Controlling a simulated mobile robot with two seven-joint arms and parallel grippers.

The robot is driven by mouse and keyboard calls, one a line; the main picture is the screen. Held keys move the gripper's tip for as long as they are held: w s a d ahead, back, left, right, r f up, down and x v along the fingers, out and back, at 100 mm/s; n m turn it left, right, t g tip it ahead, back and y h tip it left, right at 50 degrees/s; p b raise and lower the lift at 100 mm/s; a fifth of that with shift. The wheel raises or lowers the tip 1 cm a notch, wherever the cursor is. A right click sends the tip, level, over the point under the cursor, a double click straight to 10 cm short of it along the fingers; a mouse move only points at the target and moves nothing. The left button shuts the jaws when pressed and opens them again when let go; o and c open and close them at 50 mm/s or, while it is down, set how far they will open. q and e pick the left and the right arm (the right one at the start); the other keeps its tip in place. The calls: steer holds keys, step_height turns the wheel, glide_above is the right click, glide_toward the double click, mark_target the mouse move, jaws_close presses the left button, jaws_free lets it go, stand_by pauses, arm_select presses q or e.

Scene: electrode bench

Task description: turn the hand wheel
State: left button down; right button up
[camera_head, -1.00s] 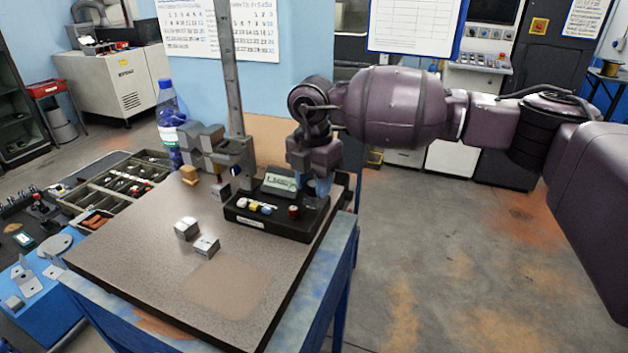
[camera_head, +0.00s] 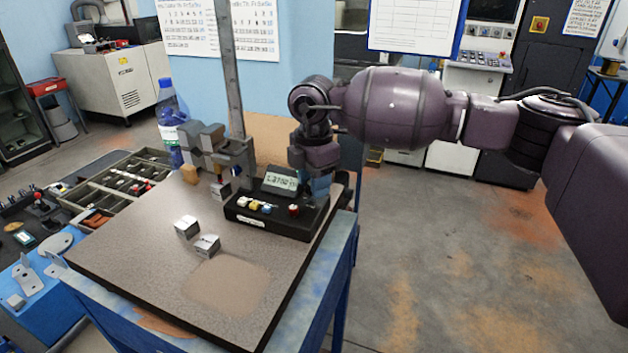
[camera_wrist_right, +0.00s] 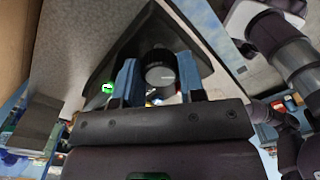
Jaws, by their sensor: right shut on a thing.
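The hand wheel (camera_wrist_right: 160,72), a dark round knob with a lighter face, sits between the two blue fingers of my right gripper (camera_wrist_right: 158,80) in the right wrist view. The gripper is shut on it. In the head view my right gripper (camera_head: 318,186) reaches down behind the right end of a black control box (camera_head: 275,216), and the wheel is hidden there. The box carries a small tilted display (camera_head: 280,181), a row of coloured buttons and a red knob (camera_head: 293,210). My left gripper is not in view.
A grey metal post (camera_head: 229,75) with a clamp-like head (camera_head: 215,145) stands left of the box. Two small metal blocks, one of them here (camera_head: 187,227), lie on the bench board (camera_head: 140,270). A bottle (camera_head: 169,118) and a compartment tray (camera_head: 115,190) stand left. The board's front is clear.

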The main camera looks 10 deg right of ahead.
steer(key=shift+w+r, duration=0.1)
steer(key=shift+r, duration=0.1)
steer(key=o, duration=0.8)
steer(key=shift+o, duration=0.6)
steer(key=shift+d, duration=0.1)
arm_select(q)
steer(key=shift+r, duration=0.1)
arm_select(e)
steer(key=shift+s+f, duration=0.1)
steer(key=shift+s, duration=0.1)
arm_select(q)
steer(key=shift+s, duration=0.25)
